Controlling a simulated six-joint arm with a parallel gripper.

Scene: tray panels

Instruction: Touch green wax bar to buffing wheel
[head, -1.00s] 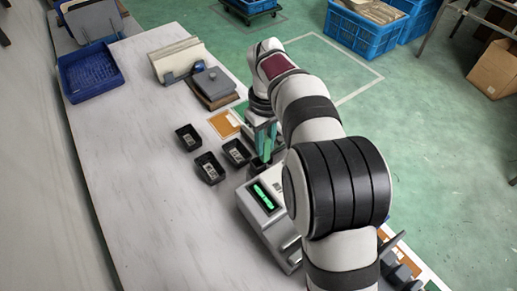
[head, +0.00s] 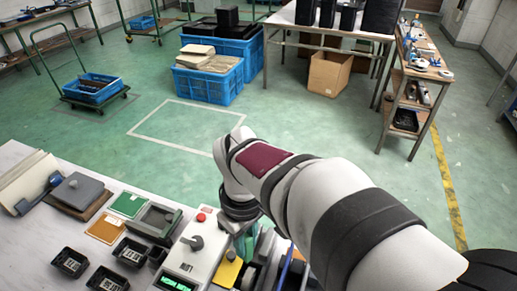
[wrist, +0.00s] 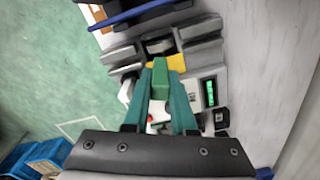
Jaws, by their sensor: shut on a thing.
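My gripper (wrist: 162,80) is shut on the green wax bar (wrist: 161,82), which stands out between the teal fingertips in the wrist view. A dark, rounded part that looks like the buffing wheel (head: 265,246) shows just right of the gripper, partly covered by the arm. In the wrist view, grey rounded parts lie just beyond the bar's tip. I cannot tell whether the bar touches them.
A red button (head: 201,217) and a knob sit on the machine. A yellow pad (head: 228,271) lies beside it. Small black bins (head: 70,262), a grey open box (head: 155,221), and green and orange plates stand left of the machine. Blue crates (head: 209,80) stand on the floor behind.

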